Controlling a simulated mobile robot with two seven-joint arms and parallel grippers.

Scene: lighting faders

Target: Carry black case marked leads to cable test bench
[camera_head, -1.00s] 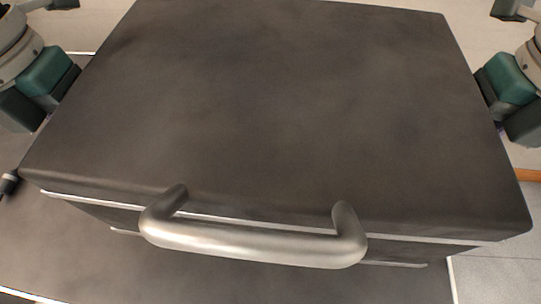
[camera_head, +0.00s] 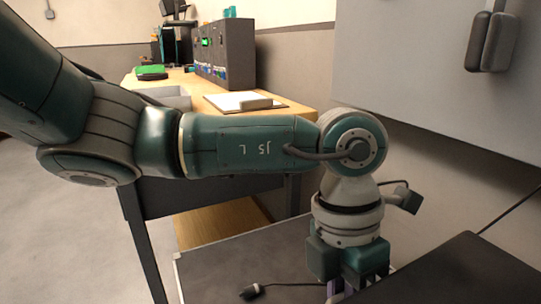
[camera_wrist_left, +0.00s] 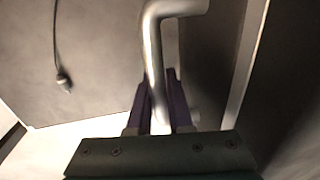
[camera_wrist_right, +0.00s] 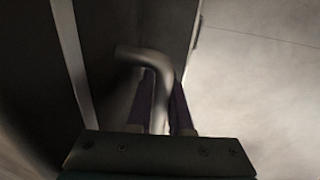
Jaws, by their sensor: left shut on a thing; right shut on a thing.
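The black case (camera_head: 460,275) shows only as a dark corner at lower right in the head view; no marking is legible. My left gripper (camera_wrist_left: 158,85) is shut on a metal side handle (camera_wrist_left: 152,40) of the case. In the head view its purple fingers (camera_head: 338,288) are beside the case, mostly hidden by the wrist. My right gripper (camera_wrist_right: 163,85) is shut on the opposite metal handle (camera_wrist_right: 145,55) in the dim right wrist view. A wooden-topped bench (camera_head: 290,108) stands at the back left; I cannot read a label on it.
A dark equipment rack (camera_head: 226,52) with green displays, a white board (camera_head: 240,100) and a grey tray (camera_head: 170,97) are on the bench. A dark flat surface (camera_head: 215,270) with a loose cable plug (camera_head: 250,291) lies below my left arm. Open floor (camera_head: 60,210) is at left.

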